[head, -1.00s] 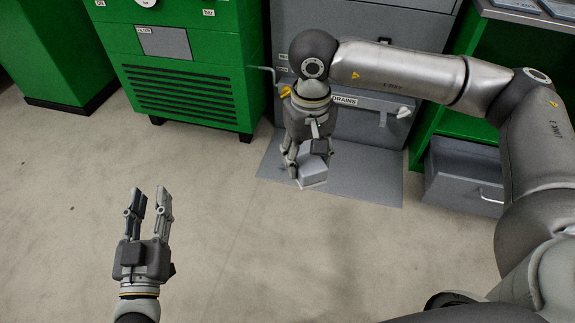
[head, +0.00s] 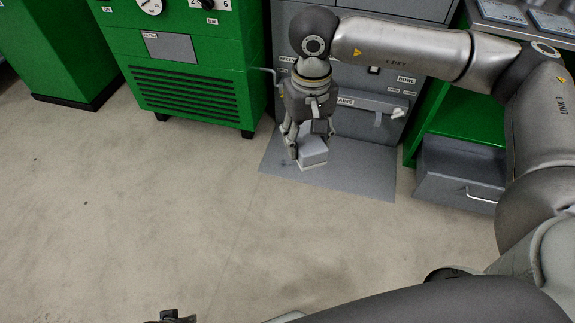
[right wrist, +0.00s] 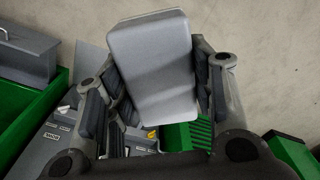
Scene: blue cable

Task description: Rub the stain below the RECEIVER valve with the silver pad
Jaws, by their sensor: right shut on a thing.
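My right gripper (head: 308,140) points down over the grey floor mat (head: 350,175) and is shut on the silver pad (head: 313,150), a pale grey block. The pad is close above or on the mat; I cannot tell if it touches. In the right wrist view the pad (right wrist: 155,65) sits between the fingers. A faint dark patch (head: 286,162), perhaps the stain, shows on the mat just left of the pad. A yellow valve part (head: 281,91) peeks out behind my right wrist; the label above it is partly hidden. My left gripper (head: 172,316) barely shows at the bottom edge.
The grey cabinet with a DRAINS panel (head: 370,103) stands behind the mat, with a white-handled valve (head: 398,113) at right. A green machine (head: 190,95) stands left, a grey drawer box (head: 460,175) right. The floor at left is clear.

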